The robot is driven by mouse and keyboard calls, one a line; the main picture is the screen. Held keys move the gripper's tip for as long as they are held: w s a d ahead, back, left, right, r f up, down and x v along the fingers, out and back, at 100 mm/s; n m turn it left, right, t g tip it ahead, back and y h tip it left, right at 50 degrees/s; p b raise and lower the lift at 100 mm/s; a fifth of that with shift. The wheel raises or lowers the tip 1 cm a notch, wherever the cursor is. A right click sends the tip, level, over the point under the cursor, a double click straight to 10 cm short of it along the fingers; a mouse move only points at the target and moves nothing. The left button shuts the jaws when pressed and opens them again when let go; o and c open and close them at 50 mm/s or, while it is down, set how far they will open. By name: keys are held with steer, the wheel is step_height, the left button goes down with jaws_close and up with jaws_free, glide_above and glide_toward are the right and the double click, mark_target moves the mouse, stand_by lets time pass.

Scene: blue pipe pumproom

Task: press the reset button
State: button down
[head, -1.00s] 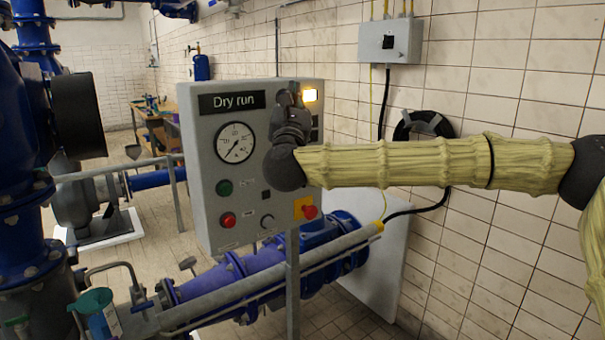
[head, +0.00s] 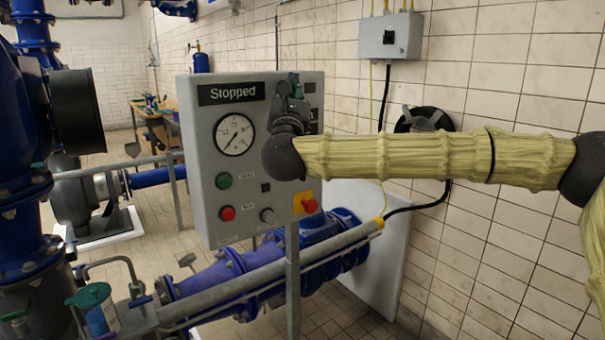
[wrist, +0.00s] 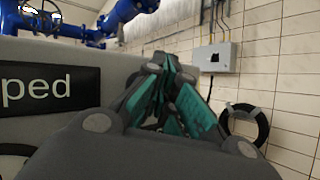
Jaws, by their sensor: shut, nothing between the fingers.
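The grey control panel (head: 205,150) stands upright in the middle of the head view. Its display (head: 232,93) reads "Stopped"; part of that text also shows in the wrist view (wrist: 38,87). The panel has a green button (head: 223,181), a red button (head: 228,213) and a red mushroom button on a yellow plate (head: 309,206). Their small labels are not legible, so I cannot tell which is the reset button. My gripper (head: 294,84) is shut and empty in front of the panel's upper right, hiding part of it. Its teal-padded fingers (wrist: 162,70) show in the wrist view. Contact cannot be told.
Blue pipes (head: 225,280) run below. A tiled wall with a grey switch box (head: 390,38) and a coiled hose (head: 422,120) stands right.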

steer(key=shift+s, duration=0.2)
steer(key=s+d+b, duration=0.1)
steer(key=s+b, duration=0.1)
steer(key=s+d+b, duration=0.2)
steer(key=shift+s+d, duration=0.3)
steer(key=shift+s, duration=0.05)
stand_by(0.5)
stand_by(0.4)
